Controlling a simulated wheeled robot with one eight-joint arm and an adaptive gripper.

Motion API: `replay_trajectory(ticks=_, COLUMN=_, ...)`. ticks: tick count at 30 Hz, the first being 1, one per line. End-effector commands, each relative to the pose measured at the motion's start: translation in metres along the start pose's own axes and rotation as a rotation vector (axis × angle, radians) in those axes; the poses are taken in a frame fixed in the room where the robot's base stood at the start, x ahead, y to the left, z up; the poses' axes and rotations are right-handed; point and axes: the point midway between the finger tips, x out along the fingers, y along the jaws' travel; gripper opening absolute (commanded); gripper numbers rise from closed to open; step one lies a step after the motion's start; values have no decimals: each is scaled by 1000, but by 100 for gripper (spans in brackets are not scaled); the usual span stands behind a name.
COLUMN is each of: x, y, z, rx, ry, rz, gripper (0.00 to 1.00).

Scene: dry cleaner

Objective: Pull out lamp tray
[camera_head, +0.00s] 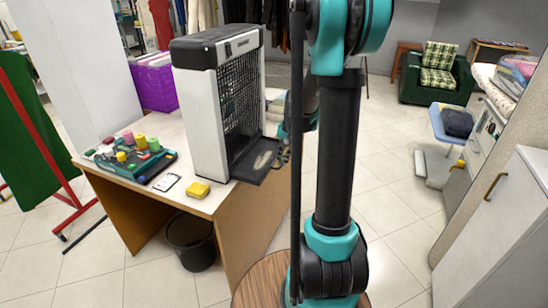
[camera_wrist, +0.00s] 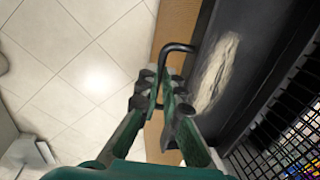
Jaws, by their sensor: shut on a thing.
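The lamp tray (camera_head: 251,165) is a flat black tray with a pale worn patch, at the foot of a white and black machine (camera_head: 207,125) with a mesh front. It sticks out of the machine toward the right in the head view. In the wrist view the tray (camera_wrist: 232,98) lies right of my gripper (camera_wrist: 166,84), with a dark bar handle (camera_wrist: 180,47) on its near edge. My gripper is shut on that handle. In the head view my gripper (camera_head: 284,155) is small and partly hidden behind my arm.
The machine stands on a wooden table (camera_head: 130,190) with a yellow block (camera_head: 198,189), a white card (camera_head: 167,182) and a sewing-thread set (camera_head: 130,157). A black bin (camera_head: 192,242) is below. A white cabinet (camera_head: 500,230) is at right. Tiled floor between is clear.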

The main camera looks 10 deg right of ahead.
Motion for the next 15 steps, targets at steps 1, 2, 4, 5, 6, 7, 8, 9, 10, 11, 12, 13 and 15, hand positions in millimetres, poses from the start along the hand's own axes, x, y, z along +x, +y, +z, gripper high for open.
replay_trajectory(ticks=1, x=0, y=1, z=0, rx=0, ry=0, rz=0, gripper=0)
replay_trajectory(ticks=2, x=0, y=1, z=0, rx=0, ry=0, rz=0, gripper=0)
replay_trajectory(ticks=4, x=1, y=0, z=0, rx=-1, ry=0, rz=0, gripper=0)
replay_trajectory(ticks=5, x=1, y=0, z=0, rx=-1, ry=0, rz=0, gripper=0)
replay_trajectory(ticks=6, x=1, y=0, z=0, rx=-1, ry=0, rz=0, gripper=0)
replay_trajectory(ticks=7, x=1, y=0, z=0, rx=-1, ry=0, rz=0, gripper=0)
replay_trajectory(ticks=8, x=1, y=0, z=0, rx=-1, ry=0, rz=0, gripper=7)
replay_trajectory(ticks=9, x=1, y=0, z=0, rx=-1, ry=0, rz=0, gripper=12)
replay_trajectory(ticks=10, x=1, y=0, z=0, rx=-1, ry=0, rz=0, gripper=16)
replay_trajectory(ticks=11, x=1, y=0, z=0, rx=-1, ry=0, rz=0, gripper=20)
replay_trajectory(ticks=12, x=1, y=0, z=0, rx=-1, ry=0, rz=0, gripper=25)
replay_trajectory(ticks=13, x=1, y=0, z=0, rx=-1, ry=0, rz=0, gripper=28)
replay_trajectory(ticks=15, x=0, y=0, z=0, rx=-1, ry=0, rz=0, gripper=29)
